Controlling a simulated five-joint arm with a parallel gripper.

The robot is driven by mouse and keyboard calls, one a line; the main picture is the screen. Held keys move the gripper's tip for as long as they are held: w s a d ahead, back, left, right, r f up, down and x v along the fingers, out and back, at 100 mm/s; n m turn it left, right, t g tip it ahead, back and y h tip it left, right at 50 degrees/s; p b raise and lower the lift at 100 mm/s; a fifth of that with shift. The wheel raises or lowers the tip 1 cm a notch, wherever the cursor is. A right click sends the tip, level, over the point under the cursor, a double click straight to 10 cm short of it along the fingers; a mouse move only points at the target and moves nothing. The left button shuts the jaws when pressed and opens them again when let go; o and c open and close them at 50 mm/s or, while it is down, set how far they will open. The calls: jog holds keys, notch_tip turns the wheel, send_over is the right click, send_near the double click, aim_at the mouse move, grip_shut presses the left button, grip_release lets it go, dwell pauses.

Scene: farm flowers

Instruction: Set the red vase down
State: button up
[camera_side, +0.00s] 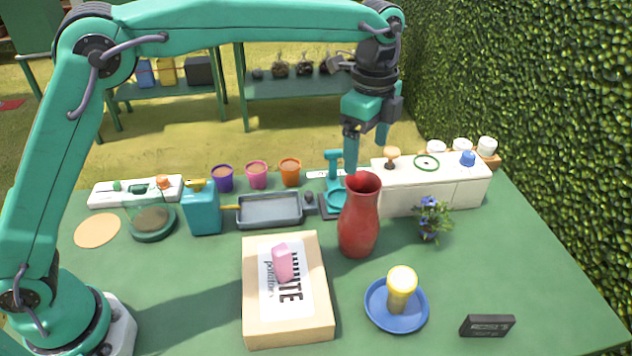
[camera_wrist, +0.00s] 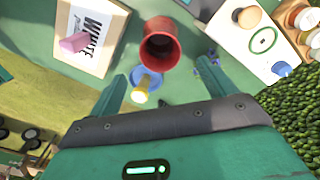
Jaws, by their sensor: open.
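The red vase (camera_side: 359,222) stands upright on the green table, right of the middle in the side view. In the wrist view I look down toward its round dark mouth (camera_wrist: 160,47), beyond my fingers. My gripper (camera_side: 367,150) is open and empty, just above and behind the vase's rim in the side view. Its two fingers also show in the wrist view (camera_wrist: 158,92), spread well apart with nothing between them at their tips. In the side view one fingertip ends close by the rim, and I cannot tell whether it touches.
A wooden box (camera_side: 257,323) with a pink block (camera_side: 284,263) is left. Blue flowers (camera_side: 431,217) and a white cabinet (camera_side: 458,197) are right.

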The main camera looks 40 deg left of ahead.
jog(key=s+a+r+n+t, duration=0.1)
jog(key=s+a+r+n, duration=0.35)
jog(key=a, duration=0.25)
jog(key=s+a+r+n+t, duration=0.2)
jog(key=s+a+r+n, duration=0.15)
jog(key=s+a, duration=0.35)
jog(key=s+a+f+n+t, duration=0.1)
jog(key=s+a+f+n, duration=0.2)
jog(key=s+a+n, duration=0.2)
jog(key=s+a+f+n+t, duration=0.1)
jog(key=s+a+f+n, duration=0.2)
jog(key=s, duration=0.7)
jog(key=a+n, duration=0.2)
jog(key=shift+a+f+t, duration=0.3)
jog(key=shift+a, duration=0.05)
